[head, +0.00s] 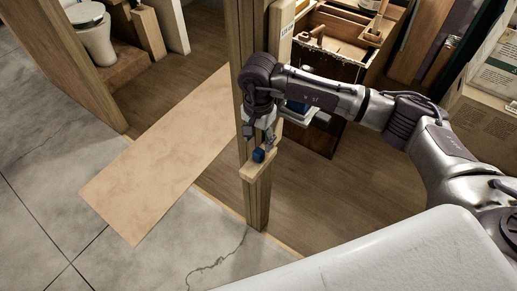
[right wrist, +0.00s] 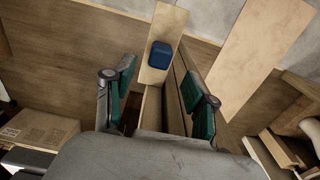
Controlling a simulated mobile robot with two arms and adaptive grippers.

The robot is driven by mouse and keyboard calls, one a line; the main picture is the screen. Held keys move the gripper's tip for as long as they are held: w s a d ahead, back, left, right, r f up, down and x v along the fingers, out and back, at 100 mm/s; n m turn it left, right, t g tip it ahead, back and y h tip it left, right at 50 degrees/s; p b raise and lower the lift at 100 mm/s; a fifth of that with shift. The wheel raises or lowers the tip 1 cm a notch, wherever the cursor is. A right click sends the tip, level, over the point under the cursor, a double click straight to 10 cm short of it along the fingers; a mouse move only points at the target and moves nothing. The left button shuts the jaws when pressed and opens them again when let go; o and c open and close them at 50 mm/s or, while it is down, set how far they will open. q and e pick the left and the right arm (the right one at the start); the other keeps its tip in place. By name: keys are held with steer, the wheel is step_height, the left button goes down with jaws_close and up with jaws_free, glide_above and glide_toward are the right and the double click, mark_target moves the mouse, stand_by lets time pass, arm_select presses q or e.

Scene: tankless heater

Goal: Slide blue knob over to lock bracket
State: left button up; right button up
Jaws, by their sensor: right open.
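The blue knob (head: 258,155) sits on a small light-wood bracket (head: 256,172) fixed to the wooden post. In the right wrist view the blue knob (right wrist: 160,55) rests on the pale wood strip (right wrist: 166,18), just beyond the fingertips. My right gripper (head: 261,138) is just above the knob in the head view, beside the post. In the right wrist view my right gripper (right wrist: 157,85) is open, its green-padded fingers apart with nothing held between them. My left gripper is in neither view.
The wooden post (head: 256,205) stands directly by the gripper. A plywood sheet (head: 150,160) lies on the floor to the left. A wooden cabinet with drawers (head: 335,45) stands behind my right arm. A cardboard box (right wrist: 38,130) shows at lower left in the wrist view.

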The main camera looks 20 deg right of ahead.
mark_target(258, 151)
step_height(258, 151, down, 7)
steer(key=shift+r+p, duration=0.1)
steer(key=shift+p, duration=0.6)
jaws_close()
